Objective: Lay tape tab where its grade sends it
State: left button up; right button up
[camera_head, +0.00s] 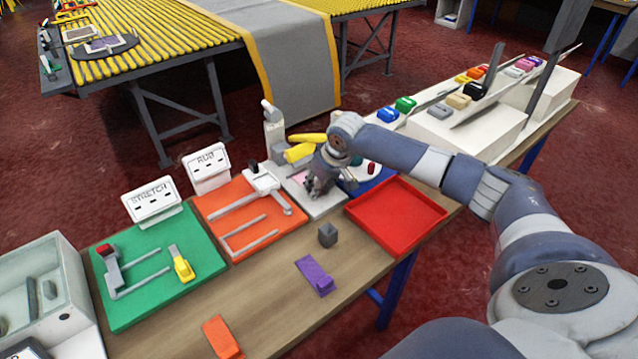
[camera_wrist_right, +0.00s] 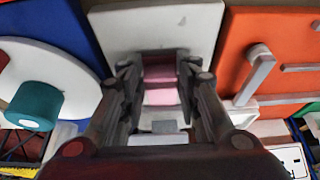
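A pink tab (camera_wrist_right: 161,88) lies on a white plate (camera_wrist_right: 200,22) in the right wrist view; its darker pink far end is partly shaded. A bit of pink also shows beside my gripper in the head view (camera_head: 298,177). My right gripper (camera_wrist_right: 163,66) is low over the plate, its two fingers spread on either side of the pink tab. Narrow gaps seem to show between tab and fingers. My left gripper is not in view.
A red tray (camera_head: 395,216) sits right of the plate. An orange RUB board (camera_head: 215,205) and a green STRETCH board (camera_head: 140,300) lie to the left. A grey cube (camera_head: 327,235), purple piece (camera_head: 315,276) and orange piece (camera_head: 221,338) lie on the wooden table.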

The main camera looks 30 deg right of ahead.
jog(key=shift+o, duration=1.3)
jog(key=b+v, duration=0.1)
jog(key=v, duration=1.1)
jog(key=shift+r, duration=0.2)
